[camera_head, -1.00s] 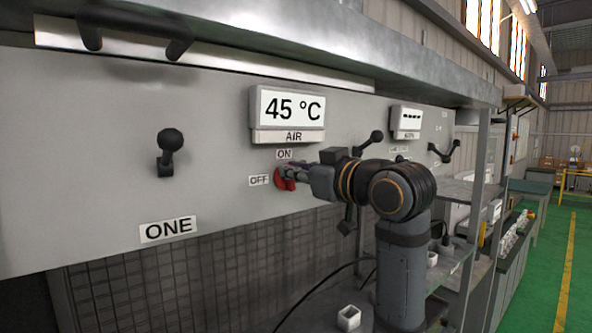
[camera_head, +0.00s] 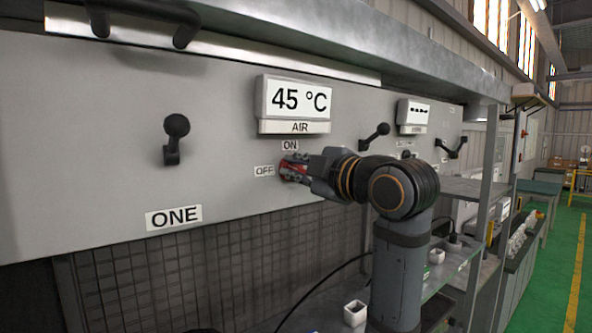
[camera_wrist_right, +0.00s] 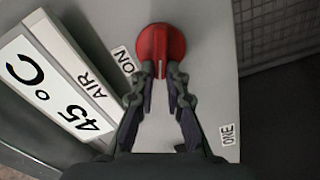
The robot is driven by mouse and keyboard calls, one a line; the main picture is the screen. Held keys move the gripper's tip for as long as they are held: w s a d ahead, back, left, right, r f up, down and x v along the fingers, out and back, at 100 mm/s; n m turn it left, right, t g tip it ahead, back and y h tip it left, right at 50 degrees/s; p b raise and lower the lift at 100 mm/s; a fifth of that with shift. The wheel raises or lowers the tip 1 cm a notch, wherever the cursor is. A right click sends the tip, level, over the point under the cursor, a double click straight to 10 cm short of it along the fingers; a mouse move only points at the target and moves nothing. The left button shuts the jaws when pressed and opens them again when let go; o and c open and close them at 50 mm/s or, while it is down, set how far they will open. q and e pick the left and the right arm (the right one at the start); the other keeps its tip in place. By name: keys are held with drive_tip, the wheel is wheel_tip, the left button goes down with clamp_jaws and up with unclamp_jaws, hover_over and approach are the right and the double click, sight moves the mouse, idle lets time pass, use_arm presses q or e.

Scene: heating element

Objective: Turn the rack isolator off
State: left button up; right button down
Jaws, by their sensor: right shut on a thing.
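The rack isolator is a round red rotary knob (camera_head: 291,169) on the grey panel (camera_head: 90,150), below the 45 °C AIR display. An ON label (camera_head: 290,145) sits above it and an OFF label (camera_head: 265,171) to its left. My right gripper (camera_head: 297,168) reaches in from the right and is shut on the knob, partly covering it. In the right wrist view the red knob (camera_wrist_right: 160,42) has a raised ridge between the fingertips of the right gripper (camera_wrist_right: 161,75). I cannot tell exactly which label the ridge points at. My left gripper is out of view.
A 45 °C display (camera_head: 295,100) is above the knob. A black lever (camera_head: 172,138) is to the left above the ONE label (camera_head: 174,217), and another lever (camera_head: 376,134) is to the right.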

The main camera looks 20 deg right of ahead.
drive_tip(key=shift+a+f+n+b, duration=0.1)
drive_tip(key=shift+f+n+b, duration=0.15)
drive_tip(key=shift+n, duration=0.5)
drive_tip(key=shift+d+f+n+b, duration=0.1)
drive_tip(key=shift+n+b, duration=0.15)
drive_tip(key=shift+n, duration=0.55)
drive_tip(key=shift+a+f+n+b, duration=0.1)
drive_tip(key=shift+f+n+b, duration=0.15)
drive_tip(key=shift+n, duration=0.5)
drive_tip(key=c, duration=1.4)
unclamp_jaws()
drive_tip(key=shift+s+r, duration=0.1)
drive_tip(key=shift+r, duration=0.05)
drive_tip(key=shift+o, duration=0.2)
drive_tip(key=v, duration=1.2)
